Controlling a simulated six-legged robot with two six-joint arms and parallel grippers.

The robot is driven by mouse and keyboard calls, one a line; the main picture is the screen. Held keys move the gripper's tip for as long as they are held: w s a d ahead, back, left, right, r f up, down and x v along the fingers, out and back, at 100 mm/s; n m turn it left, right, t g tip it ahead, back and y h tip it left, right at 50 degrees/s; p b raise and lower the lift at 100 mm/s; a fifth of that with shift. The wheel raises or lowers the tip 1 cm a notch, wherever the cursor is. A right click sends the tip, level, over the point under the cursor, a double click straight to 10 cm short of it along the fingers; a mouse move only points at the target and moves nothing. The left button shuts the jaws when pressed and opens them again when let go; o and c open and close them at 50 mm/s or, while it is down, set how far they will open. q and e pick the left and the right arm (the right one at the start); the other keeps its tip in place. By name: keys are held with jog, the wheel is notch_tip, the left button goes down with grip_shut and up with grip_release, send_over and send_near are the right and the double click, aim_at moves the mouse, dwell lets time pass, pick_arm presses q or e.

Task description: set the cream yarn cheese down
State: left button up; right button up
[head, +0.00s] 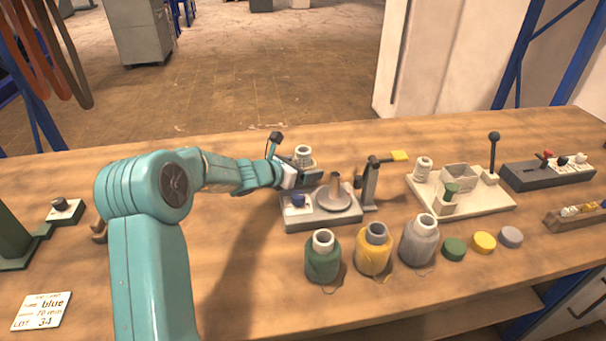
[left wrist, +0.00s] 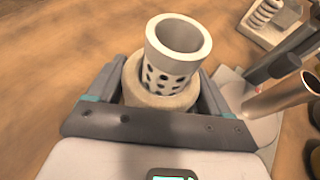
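The cream yarn cheese (left wrist: 150,96) is wound on a white perforated tube (left wrist: 178,50) that stands out of its top. My left gripper (left wrist: 165,88) has one finger on each side of the cheese and is shut on it. In the head view my left gripper (head: 304,172) is at the back left of a grey winding device (head: 318,220), with the tube (head: 304,151) upright between the fingers. The cheese's underside is hidden, so I cannot tell whether it touches the table. My right gripper is not in view.
A cream tray (head: 480,204) is right. The table behind is clear.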

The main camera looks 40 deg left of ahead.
pick_arm(q)
jog(key=c, duration=0.6)
jog(key=shift+r, duration=0.1)
notch_tip(320, 180, up, 20)
jog(key=p, duration=0.8)
